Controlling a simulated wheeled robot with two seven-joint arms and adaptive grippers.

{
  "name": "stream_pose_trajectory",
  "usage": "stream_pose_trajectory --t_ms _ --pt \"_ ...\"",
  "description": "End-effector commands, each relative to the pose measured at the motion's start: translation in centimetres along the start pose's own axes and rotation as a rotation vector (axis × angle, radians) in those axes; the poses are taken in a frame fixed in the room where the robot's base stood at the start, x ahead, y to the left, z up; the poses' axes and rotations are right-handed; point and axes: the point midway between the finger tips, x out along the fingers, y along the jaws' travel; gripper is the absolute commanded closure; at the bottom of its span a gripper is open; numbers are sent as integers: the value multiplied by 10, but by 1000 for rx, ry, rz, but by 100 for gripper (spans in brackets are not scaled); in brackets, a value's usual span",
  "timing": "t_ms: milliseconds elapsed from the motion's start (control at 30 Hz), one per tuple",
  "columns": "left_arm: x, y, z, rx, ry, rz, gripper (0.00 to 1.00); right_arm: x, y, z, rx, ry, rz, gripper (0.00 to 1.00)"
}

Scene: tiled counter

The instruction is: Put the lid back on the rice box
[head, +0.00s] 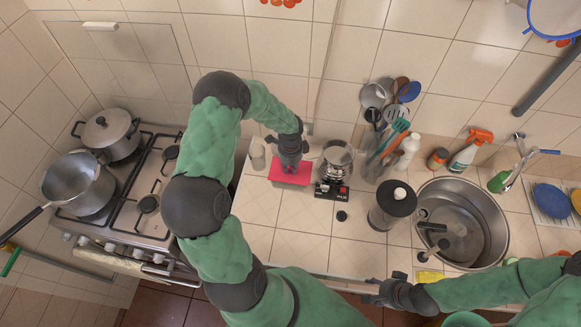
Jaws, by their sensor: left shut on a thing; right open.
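A flat pinkish-red rectangular piece (284,178), which looks like the rice box lid, is on or just above the tiled counter left of centre. My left gripper (291,165) points down over its back part and is shut on it. The fingertips are small and partly hidden by the gripper's own body. I cannot tell whether the box is beneath the red piece, and I see no separate box body. My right gripper (371,292) is open and empty at the counter's front edge, far from the red piece.
A steel-topped appliance (337,155) stands close right of the red piece, and a small clear jar (257,153) to its left. A dark-lidded canister (392,205) and the sink (478,225) are further right. The stove (140,190) is left. Counter in front is mostly clear.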

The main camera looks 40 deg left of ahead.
Motion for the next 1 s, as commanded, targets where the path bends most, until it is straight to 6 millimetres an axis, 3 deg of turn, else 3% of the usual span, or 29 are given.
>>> stream_pose_trajectory --t_ms 400,433,500,733,767,833,1000 --pt "0 0 0 0 0 0 100 1 0 0 0 0 0 49" --pt "0 0 0 0 0 0 73 1 0 0 0 0 0 49" --pt "0 0 0 0 0 0 54 1 0 0 0 0 0 49" --pt "0 0 0 0 0 0 54 1 0 0 0 0 0 49" --pt "0 0 0 0 0 1 51 1 0 0 0 0 0 49" --pt "0 0 0 0 0 1 33 1 0 0 0 0 0 49" --pt "0 0 0 0 0 0 30 1 0 0 0 0 0 49"
